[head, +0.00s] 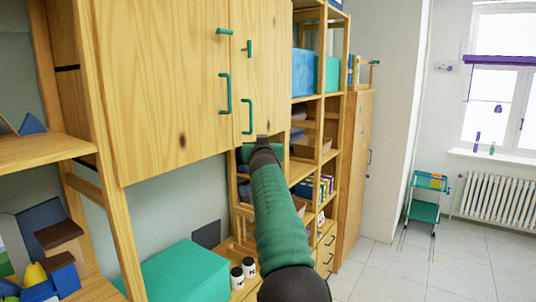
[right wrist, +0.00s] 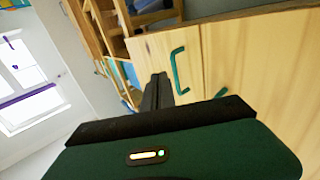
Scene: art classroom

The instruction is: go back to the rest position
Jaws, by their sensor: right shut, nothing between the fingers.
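My right arm reaches forward and up from the bottom of the head view, and its gripper (head: 262,140) is at the lower right edge of the wooden wall cabinet (head: 180,85). In the right wrist view the dark fingers (right wrist: 157,92) are together with nothing between them. The cabinet doors look shut. A green handle (head: 225,93) and a second green handle (head: 247,117) are on the doors, and one handle also shows in the right wrist view (right wrist: 179,70). I cannot tell whether the gripper touches the cabinet. My left gripper is not in view.
A teal box (head: 178,272) and two small jars (head: 243,267) are below the cabinet. Colored blocks (head: 50,275) lie on the left shelf. Shelving (head: 312,140) stands behind my arm.

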